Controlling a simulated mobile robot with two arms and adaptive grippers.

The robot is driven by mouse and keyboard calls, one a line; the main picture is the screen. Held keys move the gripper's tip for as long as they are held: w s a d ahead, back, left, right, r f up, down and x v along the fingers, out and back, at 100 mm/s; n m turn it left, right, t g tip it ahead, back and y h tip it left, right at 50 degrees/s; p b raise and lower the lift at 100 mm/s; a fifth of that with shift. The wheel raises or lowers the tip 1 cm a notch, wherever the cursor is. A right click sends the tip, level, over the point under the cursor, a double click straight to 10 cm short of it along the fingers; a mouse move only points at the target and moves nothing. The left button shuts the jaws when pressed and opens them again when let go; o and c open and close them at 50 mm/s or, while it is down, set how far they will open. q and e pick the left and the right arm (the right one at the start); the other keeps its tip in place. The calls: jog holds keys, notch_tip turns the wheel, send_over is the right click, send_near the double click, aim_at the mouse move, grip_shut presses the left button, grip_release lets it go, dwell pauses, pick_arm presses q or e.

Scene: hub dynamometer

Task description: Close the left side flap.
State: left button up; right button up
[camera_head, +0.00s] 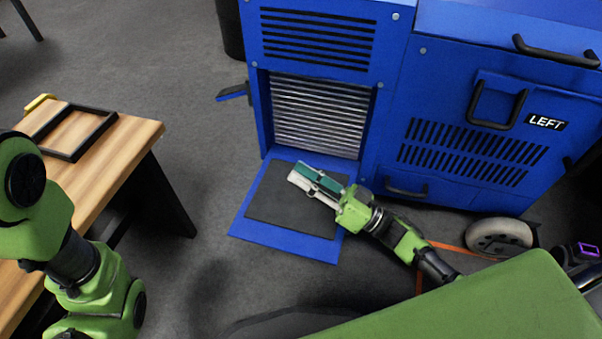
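The side flap (256,231) is a blue panel with a dark grey inner face. It hangs open, folded down and outward from the lower edge of an opening in the blue machine (396,92). A slatted metal grille (319,113) shows in the opening.
A wooden table (137,138) with a black frame (84,149) on it stands at the left. A blue-and-black handle (233,92) sticks out left of the opening. Grey floor between table and flap is clear.

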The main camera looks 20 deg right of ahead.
jog(key=shift+w+a+r, duration=0.3)
jog(key=shift+a+r, duration=0.15)
jog(key=shift+r, duration=0.35)
grip_shut()
grip_release()
jog(key=shift+s+d+f, duration=0.2)
jog(key=shift+d+f, duration=0.15)
jog(key=shift+f, duration=0.25)
jog(key=shift+s+d+f, duration=0.15)
jog(key=shift+d+f, duration=0.15)
jog(key=shift+d, duration=0.1)
jog(key=shift+s+d+f+b, duration=0.25)
jog(key=shift+s+d+f, duration=0.2)
jog(key=shift+d, duration=0.6)
jog(key=shift+s+d+f+b, duration=0.25)
jog(key=shift+s+d+f, duration=0.15)
jog(key=shift+d, duration=0.7)
jog(key=shift+s+d+f+b, duration=0.25)
jog(key=shift+s+d+f, duration=0.2)
jog(key=shift+d, duration=0.6)
jog(key=s+d+f+b, duration=0.2)
jog(key=d, duration=0.5)
jog(key=shift+s+f, duration=0.2)
jog(key=shift+s, duration=0.1)
